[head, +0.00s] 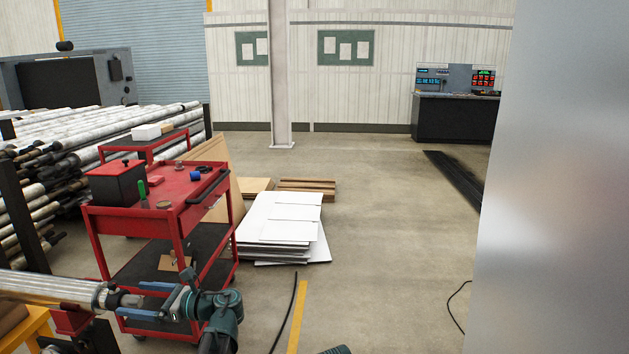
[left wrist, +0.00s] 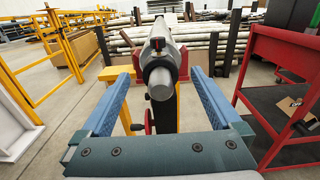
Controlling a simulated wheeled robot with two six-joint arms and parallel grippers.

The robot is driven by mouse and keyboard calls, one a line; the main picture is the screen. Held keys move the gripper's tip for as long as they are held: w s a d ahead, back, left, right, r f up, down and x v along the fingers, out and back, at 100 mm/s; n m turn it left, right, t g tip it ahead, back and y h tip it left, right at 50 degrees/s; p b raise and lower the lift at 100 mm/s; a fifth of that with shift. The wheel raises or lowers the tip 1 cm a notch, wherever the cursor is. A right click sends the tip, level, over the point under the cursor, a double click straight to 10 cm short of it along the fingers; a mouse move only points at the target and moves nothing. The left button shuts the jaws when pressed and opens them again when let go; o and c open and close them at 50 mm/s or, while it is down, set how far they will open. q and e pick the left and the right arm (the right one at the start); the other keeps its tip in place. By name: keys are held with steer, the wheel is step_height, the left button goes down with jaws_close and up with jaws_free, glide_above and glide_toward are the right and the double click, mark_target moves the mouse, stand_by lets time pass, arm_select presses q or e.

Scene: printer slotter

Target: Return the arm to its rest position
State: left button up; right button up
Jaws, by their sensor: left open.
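My left gripper (head: 135,298) is open at the lower left of the head view, with its two blue fingers spread. In the left wrist view my left gripper (left wrist: 162,74) has a finger on each side of the end of a grey metal roller (left wrist: 160,85), with clear gaps on both sides. The roller (head: 55,289) also shows in the head view, lying level with its dark shaft end toward the fingers. A red support and a yellow frame are under it. My right gripper is not seen.
A red tool cart (head: 175,200) stands close behind my left arm; its frame (left wrist: 290,60) is at right in the wrist view. White sheets (head: 282,228) lie stacked on the floor. A large grey surface (head: 560,180) blocks the right side. The middle floor is mostly clear.

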mark_target(127, 296)
arm_select(q)
steer(key=a, duration=0.3)
steer(key=shift+w+a, duration=0.15)
steer(key=shift+a, duration=0.05)
steer(key=shift+d, duration=1.15)
